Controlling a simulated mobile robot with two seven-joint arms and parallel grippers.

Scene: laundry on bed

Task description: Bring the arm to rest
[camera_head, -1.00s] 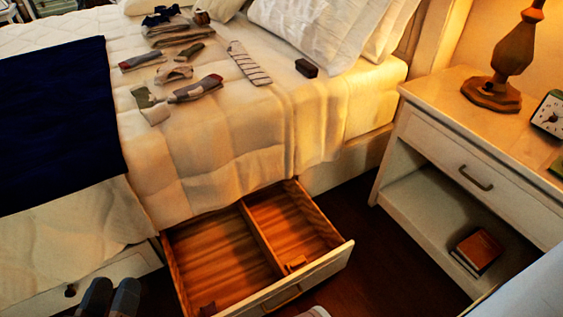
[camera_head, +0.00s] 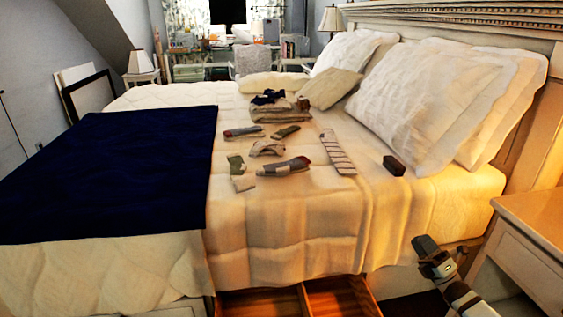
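My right gripper (camera_head: 432,248) is at the lower right, beside the bed's side and in front of the nightstand. Its arm comes up from the bottom right edge. It is small and dark here, and I cannot tell how far apart its fingers are. I see nothing clearly held in it. My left gripper is not in view.
The bed (camera_head: 290,225) carries several socks (camera_head: 285,166), folded clothes (camera_head: 280,111), a small dark box (camera_head: 394,166), pillows (camera_head: 420,95) and a navy blanket (camera_head: 110,170). An open wooden drawer (camera_head: 340,297) sticks out below. The nightstand (camera_head: 540,215) is at the right.

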